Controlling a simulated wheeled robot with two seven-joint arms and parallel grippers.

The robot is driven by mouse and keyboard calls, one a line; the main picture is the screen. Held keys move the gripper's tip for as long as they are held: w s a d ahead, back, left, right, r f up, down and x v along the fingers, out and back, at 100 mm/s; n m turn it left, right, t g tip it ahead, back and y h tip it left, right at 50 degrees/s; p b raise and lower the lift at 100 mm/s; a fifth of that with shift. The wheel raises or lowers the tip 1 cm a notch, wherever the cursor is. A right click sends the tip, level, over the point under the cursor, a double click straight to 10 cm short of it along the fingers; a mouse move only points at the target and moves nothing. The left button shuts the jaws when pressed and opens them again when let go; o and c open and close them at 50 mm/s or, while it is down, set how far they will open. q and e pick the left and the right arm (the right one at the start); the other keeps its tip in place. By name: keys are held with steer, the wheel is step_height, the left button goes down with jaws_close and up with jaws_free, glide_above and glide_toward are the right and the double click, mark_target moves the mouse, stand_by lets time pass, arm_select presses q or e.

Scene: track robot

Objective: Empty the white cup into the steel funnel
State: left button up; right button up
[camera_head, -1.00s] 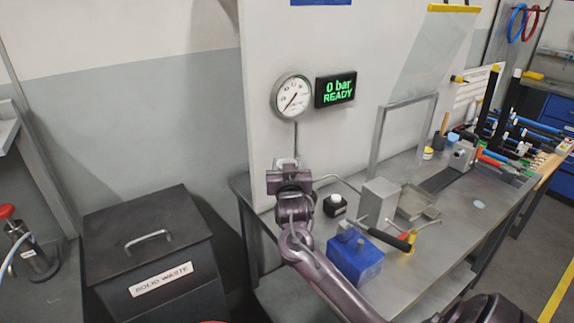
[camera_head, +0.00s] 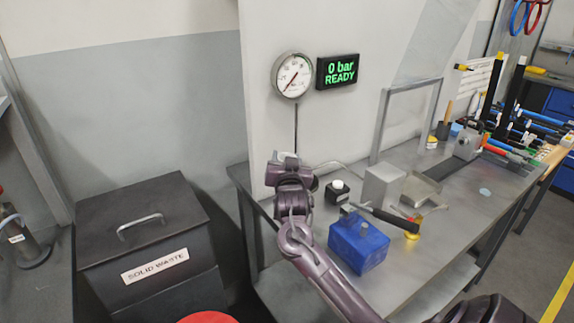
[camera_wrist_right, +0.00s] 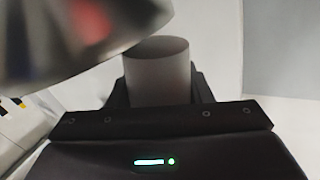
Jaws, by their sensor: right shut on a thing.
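My right gripper (camera_head: 288,158) is at the left end of the steel bench in the head view, seen from behind along the arm. In the right wrist view its fingers are shut on a pale grey-white cylinder (camera_wrist_right: 158,75), which looks like the white cup. Its contents do not show. A blurred, shiny curved metal surface (camera_wrist_right: 75,35) fills the upper left of the wrist view, close to the cup. It may be the steel funnel; I cannot tell whether they touch. No funnel shows clearly in the head view. My left gripper is not in view.
A blue block (camera_head: 358,243), a grey box (camera_head: 384,186) and a black-handled tool (camera_head: 388,219) are on the bench right of my arm. A pressure gauge (camera_head: 293,75) and a green-lit display (camera_head: 338,70) hang on the wall. A black solid-waste bin (camera_head: 150,235) stands left.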

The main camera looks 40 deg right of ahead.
steer(key=shift+f+m+b, duration=0.15)
steer(key=shift+m+b, duration=1.05)
steer(key=shift+b, duration=0.05)
steer(key=m+b, duration=0.1)
steer(key=m, duration=0.3)
arm_select(q)
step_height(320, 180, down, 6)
steer(key=b, duration=0.2)
arm_select(e)
steer(key=m, duration=0.3)
steer(key=shift+d+r, duration=0.15)
steer(key=shift+r, duration=0.25)
steer(key=shift+s+m, duration=0.1)
steer(key=shift+m, duration=0.3)
steer(key=shift+s+d+r+m+b, duration=0.15)
steer(key=shift+m+b, duration=0.25)
steer(key=shift+m, duration=0.4)
steer(key=shift+d+r+m+b, duration=0.15)
steer(key=shift+m+b, duration=0.3)
steer(key=shift+m, duration=0.35)
arm_select(q)
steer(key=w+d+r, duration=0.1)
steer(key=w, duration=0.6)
steer(key=shift+b, duration=0.35)
arm_select(e)
steer(key=shift+s+d+r+m, duration=0.1)
steer(key=shift+m, duration=0.5)
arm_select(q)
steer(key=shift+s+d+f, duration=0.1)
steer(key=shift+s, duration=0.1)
